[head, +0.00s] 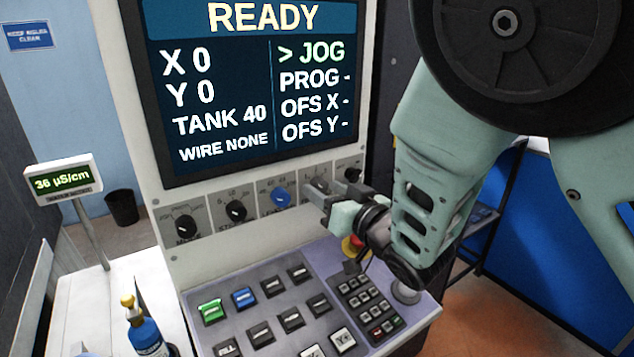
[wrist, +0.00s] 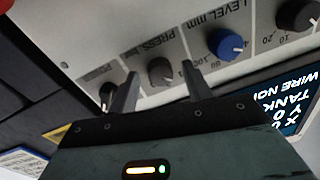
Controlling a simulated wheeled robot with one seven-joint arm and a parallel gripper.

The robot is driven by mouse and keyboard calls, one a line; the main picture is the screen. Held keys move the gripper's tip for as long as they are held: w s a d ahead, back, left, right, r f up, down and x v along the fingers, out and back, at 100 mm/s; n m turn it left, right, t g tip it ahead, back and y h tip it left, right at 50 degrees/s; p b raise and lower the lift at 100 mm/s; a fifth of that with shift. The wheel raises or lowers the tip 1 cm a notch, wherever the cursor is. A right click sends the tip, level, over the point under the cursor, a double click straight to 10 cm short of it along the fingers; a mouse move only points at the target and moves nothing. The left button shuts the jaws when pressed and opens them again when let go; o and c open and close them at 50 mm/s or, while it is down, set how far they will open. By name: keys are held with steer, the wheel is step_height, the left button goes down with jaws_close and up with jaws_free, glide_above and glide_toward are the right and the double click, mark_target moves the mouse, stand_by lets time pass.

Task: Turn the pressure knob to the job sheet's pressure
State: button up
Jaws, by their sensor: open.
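The pressure knob (wrist: 160,71) is a dark grey round knob under the label "PRESS. bar" in the wrist view. My gripper (wrist: 160,68) is open, with one finger on each side of this knob. I cannot tell whether the fingers touch it. Its pointer setting is too small to read. In the head view my gripper (head: 316,191) is at the knob row and hides the pressure knob. No readable job sheet shows; a white sheet (wrist: 22,162) at the wrist view's lower left is illegible.
The blue level knob (wrist: 225,43) is beside the right finger, and a black knob (wrist: 107,95) is beside the left finger. The screen (head: 250,85) reads READY, TANK 40, WIRE NONE. Below are keys (head: 272,287) and a red stop button (head: 352,246). A blue bottle (head: 146,333) stands at left.

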steer(key=shift+w, duration=0.1)
steer(key=c, duration=1)
